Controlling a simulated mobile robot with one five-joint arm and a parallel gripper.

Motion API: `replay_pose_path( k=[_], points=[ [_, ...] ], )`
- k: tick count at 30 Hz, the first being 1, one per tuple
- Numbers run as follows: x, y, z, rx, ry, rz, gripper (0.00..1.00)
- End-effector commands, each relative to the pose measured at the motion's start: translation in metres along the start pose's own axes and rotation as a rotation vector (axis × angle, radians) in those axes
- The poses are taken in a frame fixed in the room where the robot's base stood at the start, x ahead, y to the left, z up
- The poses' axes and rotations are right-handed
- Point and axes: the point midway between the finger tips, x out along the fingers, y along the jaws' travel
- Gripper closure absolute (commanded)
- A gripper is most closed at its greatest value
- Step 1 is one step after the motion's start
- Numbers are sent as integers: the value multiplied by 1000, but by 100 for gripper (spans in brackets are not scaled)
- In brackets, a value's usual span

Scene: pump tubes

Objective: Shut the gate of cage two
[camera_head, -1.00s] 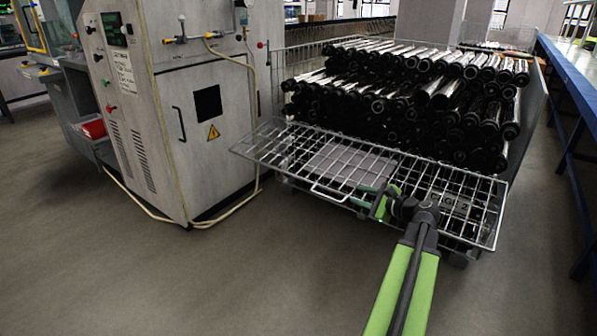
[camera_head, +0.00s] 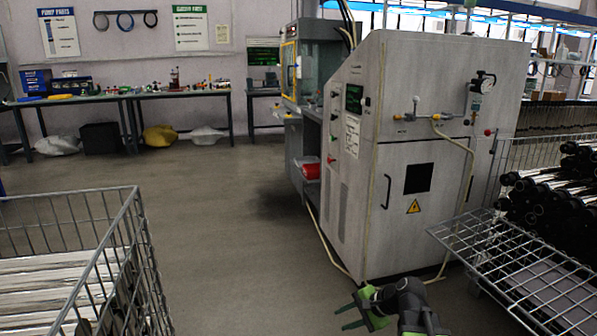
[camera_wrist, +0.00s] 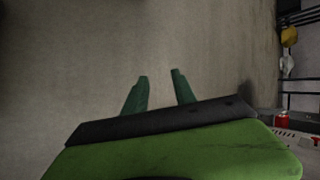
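A wire cage (camera_head: 530,265) full of black pump tubes (camera_head: 560,195) stands at the right edge of the head view. Its front gate (camera_head: 500,262) is folded down and juts out toward the left; the cage is cut off by the frame. A second wire cage (camera_head: 130,235) with pale tubes (camera_head: 45,280) is at the lower left, partly cut off. I cannot tell which one is cage two. My gripper (camera_head: 347,313) is low in front of the machine, apart from both cages. In the wrist view its two green fingers (camera_wrist: 160,77) are spread, with only floor between them.
A grey machine cabinet (camera_head: 430,160) stands between the cages, with a cream hose (camera_head: 467,190) running down to the floor. A workbench (camera_head: 120,95) lines the back wall. Open floor (camera_head: 230,220) lies between the left cage and the machine.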

Motion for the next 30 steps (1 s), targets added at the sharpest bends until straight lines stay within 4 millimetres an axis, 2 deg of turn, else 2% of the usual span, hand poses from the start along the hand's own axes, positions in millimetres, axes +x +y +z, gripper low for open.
replay_pose_path(
  k=[1,3,6,8,12,14,15,23,26,30],
  points=[
    [11,1,25,-95,-11,73,67],
    [24,11,49,-236,-18,181,67],
    [31,34,70,-457,-22,357,67],
    [26,53,69,-573,-18,463,67],
    [-7,99,41,-805,-31,716,67],
    [-15,107,38,-907,-84,770,67],
    [-29,93,43,-923,-90,765,67],
    [-88,43,62,-916,-86,760,67],
    [-117,18,72,-916,-85,760,67],
    [-167,-25,89,-916,-85,759,67]
  ],
)
